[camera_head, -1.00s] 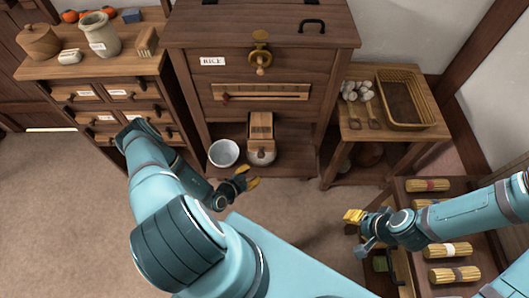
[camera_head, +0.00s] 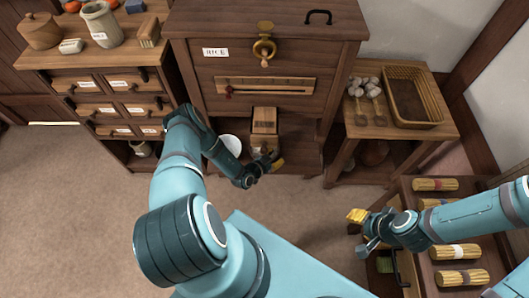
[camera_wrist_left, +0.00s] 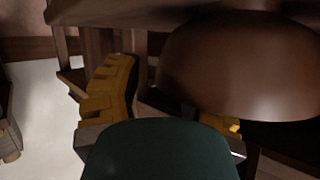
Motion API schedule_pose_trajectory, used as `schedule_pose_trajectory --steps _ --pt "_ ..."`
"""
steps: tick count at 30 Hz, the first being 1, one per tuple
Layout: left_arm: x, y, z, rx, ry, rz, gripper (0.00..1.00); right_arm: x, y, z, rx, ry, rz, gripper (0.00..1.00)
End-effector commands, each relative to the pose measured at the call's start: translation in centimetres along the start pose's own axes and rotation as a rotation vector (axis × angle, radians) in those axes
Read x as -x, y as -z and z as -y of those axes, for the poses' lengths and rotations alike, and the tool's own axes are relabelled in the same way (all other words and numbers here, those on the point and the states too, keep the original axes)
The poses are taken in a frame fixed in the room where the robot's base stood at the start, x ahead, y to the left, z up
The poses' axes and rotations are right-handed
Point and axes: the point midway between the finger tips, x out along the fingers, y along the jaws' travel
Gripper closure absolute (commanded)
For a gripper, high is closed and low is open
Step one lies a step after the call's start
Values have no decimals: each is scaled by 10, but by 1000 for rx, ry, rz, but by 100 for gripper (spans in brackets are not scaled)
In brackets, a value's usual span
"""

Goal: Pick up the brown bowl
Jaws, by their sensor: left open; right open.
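The brown bowl (camera_wrist_left: 245,70) is large and close in the left wrist view, on the right side. It hides most of one finger of my left gripper (camera_wrist_left: 175,105); the other yellow finger stands clear to the left. In the head view my left gripper (camera_head: 269,160) is at the lower shelf of the rice cabinet, in front of the vessel under the wooden chute (camera_head: 264,121), which it mostly hides. The gripper is open; contact with the bowl cannot be told. My right gripper (camera_head: 357,217) is open and empty, at the right.
A white bowl (camera_head: 231,142) stands left of the chute, partly behind my left arm. A side table (camera_head: 352,131) has a basket (camera_head: 412,98) on top and a dark brown round vessel (camera_head: 371,153) below. Several straw bundles (camera_head: 455,252) lie right. Floor at left is clear.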

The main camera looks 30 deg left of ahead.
Motion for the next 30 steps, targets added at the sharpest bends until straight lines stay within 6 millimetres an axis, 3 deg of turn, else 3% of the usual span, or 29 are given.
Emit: schedule_pose_trajectory --steps 9,10,13,30 --pt "-6 0 0 0 1 1 61 -1 0 0 0 0 -1 53" --pt "-6 0 0 0 1 1 65 -1 0 0 0 0 -1 53" --pt "-6 0 0 0 1 0 100 -1 0 0 0 0 -1 53" --pt "-5 2 1 -1 1 -1 100 0 0 0 0 0 0 53"
